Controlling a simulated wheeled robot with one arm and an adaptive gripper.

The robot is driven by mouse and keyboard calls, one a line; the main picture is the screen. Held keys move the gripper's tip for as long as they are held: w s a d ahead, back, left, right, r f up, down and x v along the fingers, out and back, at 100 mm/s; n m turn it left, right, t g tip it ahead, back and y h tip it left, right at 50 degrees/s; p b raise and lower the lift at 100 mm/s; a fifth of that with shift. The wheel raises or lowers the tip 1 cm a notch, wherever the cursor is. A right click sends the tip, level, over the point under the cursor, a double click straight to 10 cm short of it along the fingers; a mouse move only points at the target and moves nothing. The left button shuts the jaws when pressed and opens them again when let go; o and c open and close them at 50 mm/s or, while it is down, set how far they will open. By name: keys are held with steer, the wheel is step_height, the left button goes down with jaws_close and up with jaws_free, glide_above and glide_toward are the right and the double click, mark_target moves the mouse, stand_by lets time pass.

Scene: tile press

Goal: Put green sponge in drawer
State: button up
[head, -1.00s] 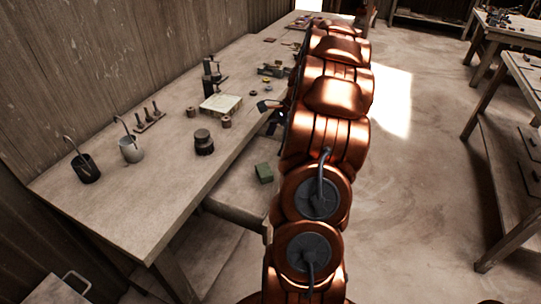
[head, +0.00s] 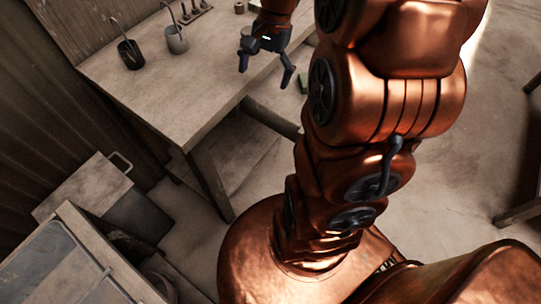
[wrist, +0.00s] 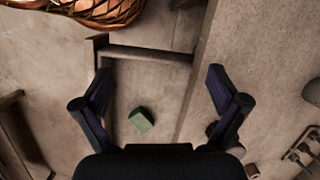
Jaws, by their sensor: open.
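The green sponge (wrist: 141,119) is a small block in the wrist view, lying on a pale low surface beside the workbench, below my gripper and between its fingers in the picture. In the head view only a bit of the sponge (head: 303,83) shows beside my arm. My gripper (head: 265,72) is open and empty over the bench's front edge; its spread fingers (wrist: 160,75) also show in the wrist view. A boxy unit with a metal handle (head: 121,161) stands at the lower left in the head view. I cannot tell whether it is the drawer.
The wooden workbench (head: 165,92) holds a black pot (head: 131,54), a grey pot (head: 177,40) and a small tool rack at the back. A glass-topped case (head: 60,265) stands at the lower left. The bench's near end is clear.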

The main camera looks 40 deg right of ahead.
steer(key=s+a+n+h, duration=0.1)
steer(key=s+a+n, duration=0.5)
steer(key=s, duration=0.3)
steer(key=s+a+n+g+h, duration=0.1)
steer(key=s+a+n+h, duration=0.1)
steer(key=s+a+n, duration=0.4)
steer(key=s, duration=0.3)
steer(key=shift+s+f, duration=0.2)
steer(key=shift+s, duration=0.05)
step_height(320, 180, up, 3)
steer(key=p, duration=0.3)
steer(key=shift+r, duration=0.2)
steer(key=shift+f, duration=0.2)
steer(key=shift+c, duration=0.2)
